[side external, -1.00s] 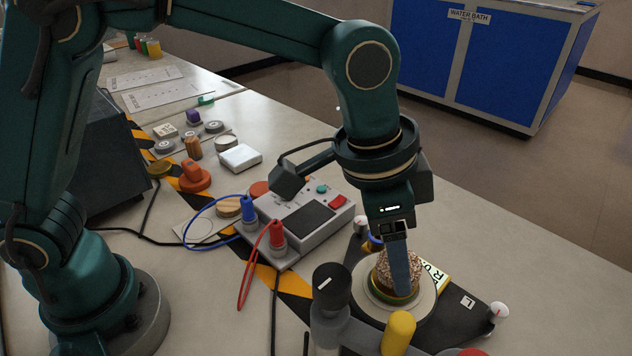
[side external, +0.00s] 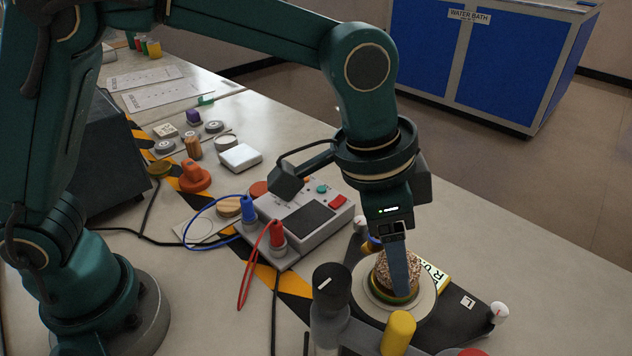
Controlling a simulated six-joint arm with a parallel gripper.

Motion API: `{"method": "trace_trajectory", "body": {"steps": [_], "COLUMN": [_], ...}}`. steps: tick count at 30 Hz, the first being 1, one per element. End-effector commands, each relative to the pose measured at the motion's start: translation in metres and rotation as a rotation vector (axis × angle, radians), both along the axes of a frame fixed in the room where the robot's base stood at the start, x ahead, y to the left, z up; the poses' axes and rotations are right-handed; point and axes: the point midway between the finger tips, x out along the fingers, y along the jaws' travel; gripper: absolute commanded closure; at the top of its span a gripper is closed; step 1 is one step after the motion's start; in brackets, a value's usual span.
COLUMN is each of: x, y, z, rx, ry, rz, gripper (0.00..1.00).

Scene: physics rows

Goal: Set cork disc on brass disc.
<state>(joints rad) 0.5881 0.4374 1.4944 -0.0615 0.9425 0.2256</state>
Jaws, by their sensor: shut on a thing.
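The cork disc (side external: 381,272) is a speckled brown piece between the fingers of my gripper (side external: 398,275), above a round pale plate (side external: 426,302) at the lower right. My gripper points down and is shut on the cork disc; its near finger hides part of it. Directly under the cork shows a yellow-green rim, which looks like the brass disc (side external: 379,293), lying on the plate. The cork appears to touch it or be very close; the finger hides part of the edge, so I cannot tell which.
A yellow cylinder (side external: 398,333) and a black knob (side external: 332,288) stand close in front of the plate. A grey meter box (side external: 312,222) with red and blue leads lies to the left. Several small pieces stand further back.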

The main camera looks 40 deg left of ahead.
Motion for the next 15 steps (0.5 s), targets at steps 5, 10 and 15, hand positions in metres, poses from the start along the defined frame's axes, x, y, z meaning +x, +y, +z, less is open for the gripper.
{"method": "trace_trajectory", "body": {"steps": [5, 10, 15], "x": [-0.0001, -0.0001, -0.0001], "y": [0.0, 0.0, 0.0], "z": [-0.0023, -0.0043, -0.0061], "rx": [0.001, 0.001, 0.001], "ry": [0.001, 0.001, 0.001], "rz": [0.0, 0.0, 0.0], "gripper": [0.9, 0.9, 0.9]}}
